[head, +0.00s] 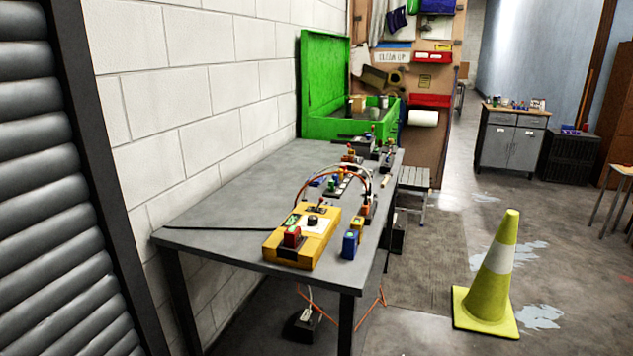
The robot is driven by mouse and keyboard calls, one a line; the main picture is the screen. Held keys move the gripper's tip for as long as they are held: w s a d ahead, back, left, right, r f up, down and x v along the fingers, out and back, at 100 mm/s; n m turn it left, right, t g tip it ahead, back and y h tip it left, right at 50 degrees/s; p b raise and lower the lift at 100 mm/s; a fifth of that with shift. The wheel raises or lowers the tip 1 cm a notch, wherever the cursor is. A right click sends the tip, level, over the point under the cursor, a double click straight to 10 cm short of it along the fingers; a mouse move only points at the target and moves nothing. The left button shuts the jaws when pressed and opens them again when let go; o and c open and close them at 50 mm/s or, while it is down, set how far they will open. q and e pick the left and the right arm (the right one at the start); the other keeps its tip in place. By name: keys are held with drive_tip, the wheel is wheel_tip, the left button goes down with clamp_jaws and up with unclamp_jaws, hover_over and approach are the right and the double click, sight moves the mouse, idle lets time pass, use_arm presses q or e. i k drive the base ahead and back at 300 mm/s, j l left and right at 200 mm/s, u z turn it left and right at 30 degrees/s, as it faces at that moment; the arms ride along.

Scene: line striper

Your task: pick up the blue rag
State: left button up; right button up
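A dark blue cloth (397,19), which looks like the blue rag, hangs high on the brown clean-up board at the back. It is small and far off in the head view, so its folds and how it hangs are hard to make out. A pale cloth or sheet hangs just left of it. Neither of my grippers shows in the head view.
A grey table (225,205) along the white block wall holds a yellow control box (302,240) and a green open crate (350,126). A yellow cone (490,280) stands on the floor at right. Floor between table and cone is clear. A grey cabinet (510,140) stands farther back.

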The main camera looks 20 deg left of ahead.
sight(315, 183)
drive_tip(key=u, duration=0.4)
drive_tip(key=i+l+u, duration=0.35)
drive_tip(key=l, duration=0.25)
drive_tip(key=i+l+u, duration=0.15)
drive_tip(key=l, duration=0.2)
drive_tip(key=i+l+u, duration=0.15)
drive_tip(key=l, duration=0.2)
drive_tip(key=i+l+u, duration=0.2)
drive_tip(key=l, duration=0.15)
drive_tip(key=k, duration=0.1)
